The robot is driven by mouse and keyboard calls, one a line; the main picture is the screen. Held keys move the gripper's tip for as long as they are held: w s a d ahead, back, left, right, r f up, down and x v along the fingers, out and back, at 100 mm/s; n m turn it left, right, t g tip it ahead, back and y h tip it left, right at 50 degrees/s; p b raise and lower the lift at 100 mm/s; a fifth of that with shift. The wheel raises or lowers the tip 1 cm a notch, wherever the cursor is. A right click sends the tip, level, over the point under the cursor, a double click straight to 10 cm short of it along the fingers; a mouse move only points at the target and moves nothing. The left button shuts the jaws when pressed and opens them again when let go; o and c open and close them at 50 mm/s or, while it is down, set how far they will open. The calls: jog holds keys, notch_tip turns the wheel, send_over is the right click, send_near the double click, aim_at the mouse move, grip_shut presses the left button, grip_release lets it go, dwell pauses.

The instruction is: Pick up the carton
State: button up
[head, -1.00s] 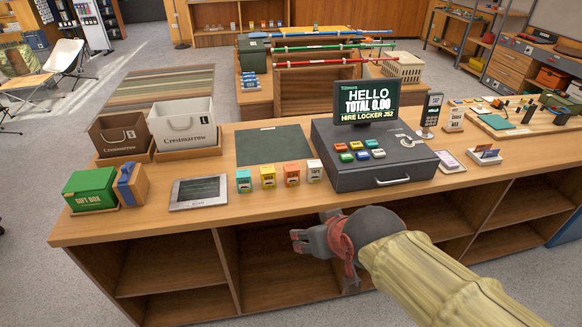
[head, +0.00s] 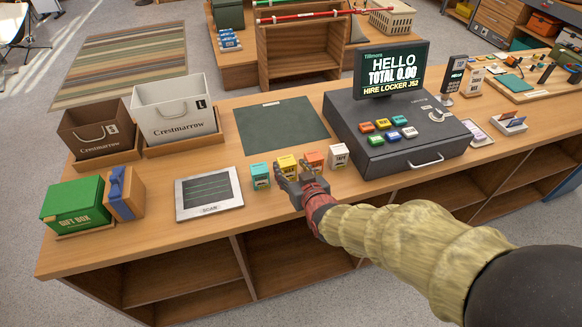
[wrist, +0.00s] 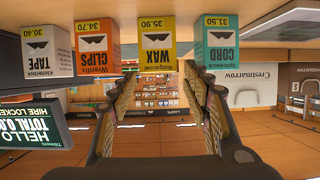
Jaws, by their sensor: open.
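Several small cartons stand in a row near the counter's front edge: a teal CORD carton (head: 260,176), a yellow WAX carton (head: 286,162), an orange CLIPS carton (head: 314,160) and a white TAPE carton (head: 339,156). My gripper (head: 292,178) is open and empty, in front of the yellow and orange cartons, and hides their lower parts in the head view. In the wrist view, which looks upside down, the yellow carton (wrist: 158,42) lies ahead, between the lines of my two open fingers (wrist: 161,78). Contact is not visible.
A scan plate (head: 209,193) lies left of the cartons, and the till (head: 400,130) stands right of them. A dark green mat (head: 281,131) lies behind. Brown (head: 95,140) and white (head: 172,108) bags and a green gift box (head: 76,204) are at the left.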

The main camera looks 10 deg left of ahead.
aim_at(287, 162)
jog(key=b+x, duration=0.2)
jog(key=x, duration=0.3)
jog(key=shift+w+f, duration=0.2)
jog(key=c, duration=0.3)
jog(key=shift+r, duration=0.1)
jog(key=c, duration=0.7)
jog(key=shift+r, duration=0.1)
